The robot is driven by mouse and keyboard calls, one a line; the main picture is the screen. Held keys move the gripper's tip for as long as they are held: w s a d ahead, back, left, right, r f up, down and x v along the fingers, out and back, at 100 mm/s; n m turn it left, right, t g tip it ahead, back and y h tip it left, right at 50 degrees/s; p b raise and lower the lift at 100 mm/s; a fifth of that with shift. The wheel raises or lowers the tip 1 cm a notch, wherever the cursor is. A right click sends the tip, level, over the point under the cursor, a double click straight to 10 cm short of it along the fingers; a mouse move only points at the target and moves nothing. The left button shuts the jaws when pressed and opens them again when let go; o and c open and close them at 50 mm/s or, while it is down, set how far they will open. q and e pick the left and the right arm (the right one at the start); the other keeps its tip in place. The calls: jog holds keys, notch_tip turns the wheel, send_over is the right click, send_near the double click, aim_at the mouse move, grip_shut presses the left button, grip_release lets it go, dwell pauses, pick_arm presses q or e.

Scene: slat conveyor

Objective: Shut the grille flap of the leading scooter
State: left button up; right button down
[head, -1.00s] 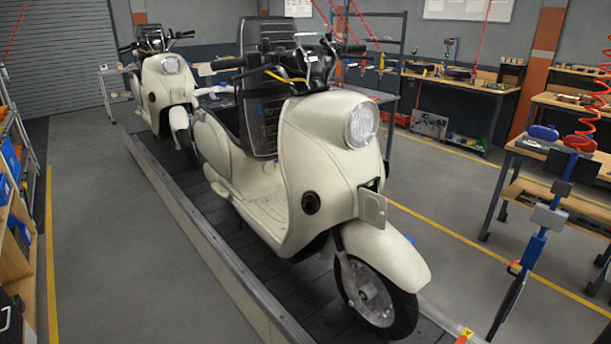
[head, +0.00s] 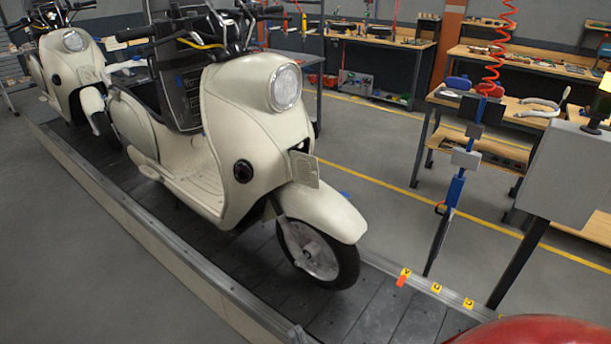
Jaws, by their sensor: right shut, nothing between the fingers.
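The nearer cream scooter (head: 262,135) stands upright on the slat conveyor, ahead of a second cream scooter (head: 70,75) at the far left. Its grille flap (head: 304,170) is a small cream plate on the front, below the round headlight and above the front fender. The flap stands open, tipped outward and down, with a dark opening (head: 301,146) showing above it. I see neither of my grippers in the head view, and nothing touches the flap.
The slat conveyor (head: 383,318) runs toward the lower right, with yellow markers on its edge. A blue-handled tool (head: 455,190) hangs from a red coiled hose beyond it. A grey box on a post (head: 570,175) stands right. A red rounded shape (head: 535,331), unidentified, cuts the bottom edge.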

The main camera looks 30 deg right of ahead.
jog(key=w+a+f+n+g+y+p, duration=0.2)
jog(key=w+a+n+g+y+p, duration=0.25)
jog(key=w+g, duration=0.6)
jog(key=w+d+f+n+g+h+p, duration=0.1)
jog(key=w+f+n+g+h, duration=0.1)
jog(key=w+f+h, duration=0.35)
jog(key=w+d+f+n+g+h+p, duration=0.1)
jog(key=w+f+n+h, duration=0.15)
jog(key=w, duration=0.65)
jog(key=w+d+f+g+h+p, duration=0.1)
jog(key=w+d+h+p, duration=0.1)
jog(key=w+d+h, duration=0.55)
jog(key=d+r+m+g+h+p, duration=0.1)
jog(key=d+r+h, duration=0.25)
jog(key=d, duration=0.45)
jog(key=d+r+m+g+h+p, duration=0.1)
jog(key=d+r+h, duration=0.25)
jog(key=d, duration=0.45)
jog(key=b, duration=0.2)
send_near(312, 183)
jog(key=shift+t, duration=0.25)
jog(key=shift+w+d+r, duration=0.15)
jog(key=shift+w+r, duration=0.65)
jog(key=shift+w, duration=0.15)
jog(key=shift+w+d+r, duration=0.15)
jog(key=shift+w+r, duration=0.65)
jog(key=shift+w, duration=0.15)
